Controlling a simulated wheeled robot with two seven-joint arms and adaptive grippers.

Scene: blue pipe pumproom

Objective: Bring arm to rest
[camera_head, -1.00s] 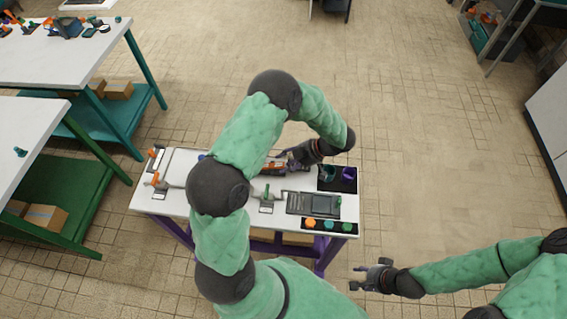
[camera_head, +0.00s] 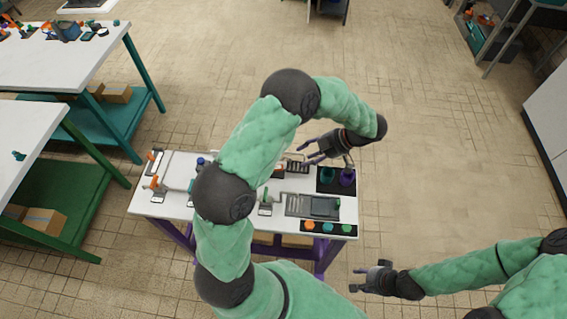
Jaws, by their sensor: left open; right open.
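My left arm (camera_head: 258,140) arches over the white-topped table with purple legs. My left gripper (camera_head: 308,155) is open and empty above the table's back right part, with its fingers pointing left. It is close to the black panel (camera_head: 326,184) that holds a teal piece (camera_head: 327,174) and a purple piece (camera_head: 347,178). My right gripper (camera_head: 357,278) is open and empty, low in front of the table's right side, over the floor. My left arm hides part of the table's middle.
The table (camera_head: 180,212) bears a grey device (camera_head: 312,205), a black strip with orange, teal and green knobs (camera_head: 328,227), and orange-handled parts at left. White benches (camera_head: 60,60) stand at the left. Tiled floor (camera_head: 440,150) is clear at the right.

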